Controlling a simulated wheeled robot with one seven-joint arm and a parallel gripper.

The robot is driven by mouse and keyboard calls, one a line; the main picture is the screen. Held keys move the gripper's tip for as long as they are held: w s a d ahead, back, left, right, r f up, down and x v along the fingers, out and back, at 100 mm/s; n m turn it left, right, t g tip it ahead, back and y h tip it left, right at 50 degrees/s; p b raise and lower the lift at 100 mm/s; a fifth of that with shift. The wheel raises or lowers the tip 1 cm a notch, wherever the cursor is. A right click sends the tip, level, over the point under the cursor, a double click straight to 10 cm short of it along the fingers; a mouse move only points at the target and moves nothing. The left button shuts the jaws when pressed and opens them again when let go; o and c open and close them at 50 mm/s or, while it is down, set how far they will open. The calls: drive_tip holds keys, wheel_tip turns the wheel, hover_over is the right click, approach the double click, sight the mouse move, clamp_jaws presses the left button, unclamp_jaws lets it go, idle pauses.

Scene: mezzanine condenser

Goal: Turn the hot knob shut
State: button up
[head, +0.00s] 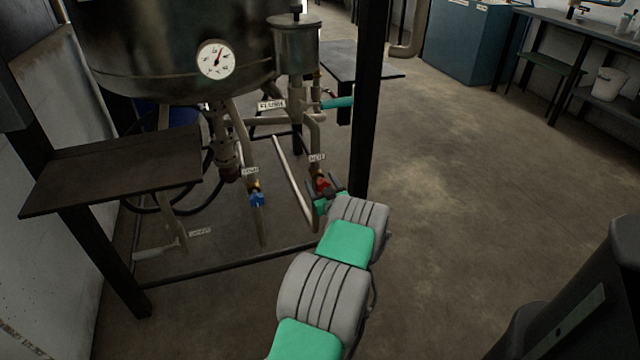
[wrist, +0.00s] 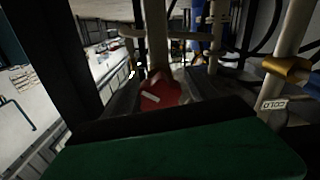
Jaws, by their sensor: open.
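The hot knob (head: 322,183) is red and sits on a pipe below a small tag reading HOT (head: 317,157). In the wrist view the red knob (wrist: 160,94) is just beyond the green and black gripper body, with a pale bar mark on its face. My gripper (head: 324,188) is at the knob, jaws open, with a dark finger showing on either side of it. I cannot tell whether the fingers touch the knob. The gripper body hides the lower part of the knob in the wrist view.
A blue knob (head: 257,198) is on the pipe to the left, with a COLD tag (wrist: 272,104). A teal lever (head: 337,103) is above, by the FLUSH tag. A black post (head: 368,100) stands close to the right of my gripper.

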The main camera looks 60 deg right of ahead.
drive_tip(key=shift+c, duration=0.5)
drive_tip(key=c, duration=1.3)
drive_tip(key=shift+o, duration=0.2)
drive_tip(key=shift+m, duration=0.3)
drive_tip(key=m+b, duration=0.2)
drive_tip(key=m, duration=0.1)
drive_tip(key=shift+f+m+b, duration=0.15)
drive_tip(key=shift+m+b, duration=0.15)
drive_tip(key=m+b, duration=0.1)
drive_tip(key=m, duration=0.2)
drive_tip(key=shift+m+b, duration=0.35)
drive_tip(key=shift+m, duration=1.35)
